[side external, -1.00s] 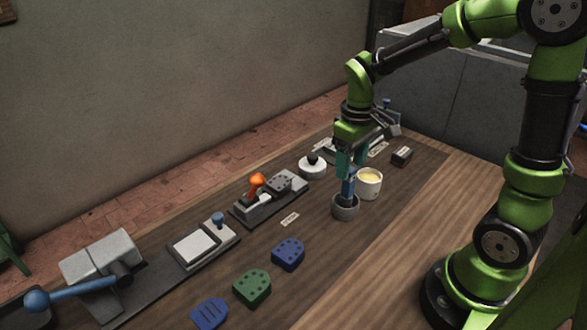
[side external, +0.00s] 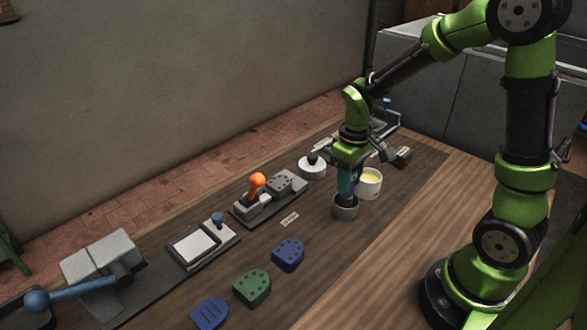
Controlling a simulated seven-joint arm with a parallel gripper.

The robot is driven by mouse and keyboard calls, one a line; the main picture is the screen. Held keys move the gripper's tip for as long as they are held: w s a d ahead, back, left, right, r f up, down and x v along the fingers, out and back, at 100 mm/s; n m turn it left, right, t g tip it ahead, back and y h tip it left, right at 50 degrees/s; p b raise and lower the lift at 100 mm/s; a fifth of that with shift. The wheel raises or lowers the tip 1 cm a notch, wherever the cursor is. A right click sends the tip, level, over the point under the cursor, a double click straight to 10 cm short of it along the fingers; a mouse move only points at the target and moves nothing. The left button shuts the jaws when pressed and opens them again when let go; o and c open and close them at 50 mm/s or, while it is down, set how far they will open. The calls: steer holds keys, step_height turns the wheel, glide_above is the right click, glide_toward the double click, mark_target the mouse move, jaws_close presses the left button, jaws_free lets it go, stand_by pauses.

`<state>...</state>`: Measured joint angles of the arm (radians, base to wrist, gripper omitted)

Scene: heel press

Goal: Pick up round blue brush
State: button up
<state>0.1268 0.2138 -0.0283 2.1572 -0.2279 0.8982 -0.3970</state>
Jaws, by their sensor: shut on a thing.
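The round blue brush (side external: 355,177) stands upright in a small grey round cup (side external: 345,212) right of the table's middle. Only a little of its blue handle shows between my fingers, and its lower end is hidden in the cup. My gripper (side external: 348,188) points straight down over the cup, with its teal fingers around the handle. It is shut on the brush, with the fingertips close above the cup's rim.
A white pot with yellow contents (side external: 369,184) stands close to the right of the cup. A white round container with a black knob (side external: 312,167) is behind left. Blue and green heel pieces (side external: 252,288) lie at the front. An orange-handled press (side external: 258,186) stands left.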

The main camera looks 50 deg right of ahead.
steer(key=shift+c, duration=0.5)
step_height(320, 180, up, 10)
steer(key=shift+r, duration=0.1)
steer(key=shift+d, duration=0.1)
stand_by(1.1)
steer(key=d, duration=1)
steer(key=shift+a+f, duration=0.1)
steer(key=shift+f, duration=2.6)
steer(key=shift+f, duration=0.6)
